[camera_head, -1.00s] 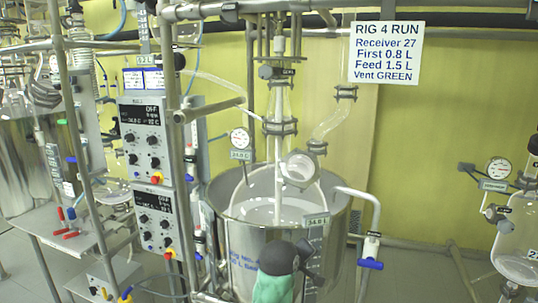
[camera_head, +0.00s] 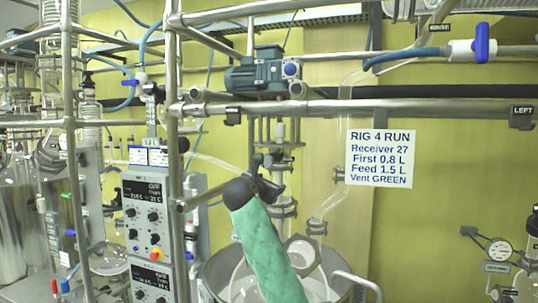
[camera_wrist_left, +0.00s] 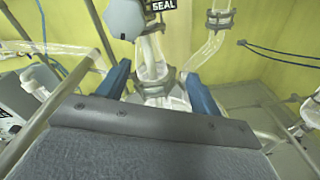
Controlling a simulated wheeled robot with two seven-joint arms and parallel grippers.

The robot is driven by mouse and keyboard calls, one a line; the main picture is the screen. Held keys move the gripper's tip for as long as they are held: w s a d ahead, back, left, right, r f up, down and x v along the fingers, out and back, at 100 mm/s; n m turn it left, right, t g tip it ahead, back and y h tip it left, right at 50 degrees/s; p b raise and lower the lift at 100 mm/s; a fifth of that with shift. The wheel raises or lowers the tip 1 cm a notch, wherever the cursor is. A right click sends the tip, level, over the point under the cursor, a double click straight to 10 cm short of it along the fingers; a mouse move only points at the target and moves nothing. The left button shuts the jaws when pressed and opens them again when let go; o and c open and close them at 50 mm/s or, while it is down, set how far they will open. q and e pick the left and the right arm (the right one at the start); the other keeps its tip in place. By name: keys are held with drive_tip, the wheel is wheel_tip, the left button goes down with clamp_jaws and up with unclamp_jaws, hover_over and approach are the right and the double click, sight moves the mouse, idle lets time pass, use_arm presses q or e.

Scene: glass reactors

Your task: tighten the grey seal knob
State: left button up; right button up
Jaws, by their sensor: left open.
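The grey seal knob (camera_wrist_left: 125,18) is a faceted grey piece at the top of the left wrist view, beside a black SEAL label (camera_wrist_left: 160,4). My left gripper (camera_wrist_left: 158,85) is open, its two blue fingers apart with nothing held between them. The knob lies beyond the fingertips, above them and left of centre, apart from them. A glass neck (camera_wrist_left: 153,68) shows between the fingers, behind them. My right gripper is not in view.
A steel vessel (camera_head: 218,279) stands below my arm. A vertical steel post (camera_head: 172,120) and control boxes (camera_head: 150,222) stand to the left. A horizontal rail (camera_head: 350,107) and a blue motor (camera_head: 262,73) are above.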

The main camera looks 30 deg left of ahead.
sight(267, 160)
use_arm(q)
drive_tip(key=a+r+n, duration=0.1)
drive_tip(key=r, duration=0.1)
drive_tip(key=a+r+n, duration=0.1)
drive_tip(key=n, duration=0.1)
drive_tip(key=a+r+n+p, duration=0.1)
drive_tip(key=r+n, duration=0.1)
drive_tip(key=shift+w+a+r+t, duration=0.1)
drive_tip(key=shift+w+r+t, duration=0.1)
drive_tip(key=shift+r+t, duration=0.15)
drive_tip(key=shift+n+y, duration=0.3)
drive_tip(key=shift+y, duration=0.1)
drive_tip(key=p+x, duration=0.4)
drive_tip(key=x, duration=0.2)
drive_tip(key=shift+w+a+r, duration=0.1)
drive_tip(key=shift+w+a, duration=0.05)
drive_tip(key=shift+w, duration=0.05)
drive_tip(key=shift+w+a+p, duration=0.1)
drive_tip(key=shift+w+p, duration=0.2)
drive_tip(key=shift+w, duration=0.4)
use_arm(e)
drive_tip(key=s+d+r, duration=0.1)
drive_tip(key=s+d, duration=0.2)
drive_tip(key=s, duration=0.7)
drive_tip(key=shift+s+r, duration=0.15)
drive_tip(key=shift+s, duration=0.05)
use_arm(q)
drive_tip(key=c, duration=1)
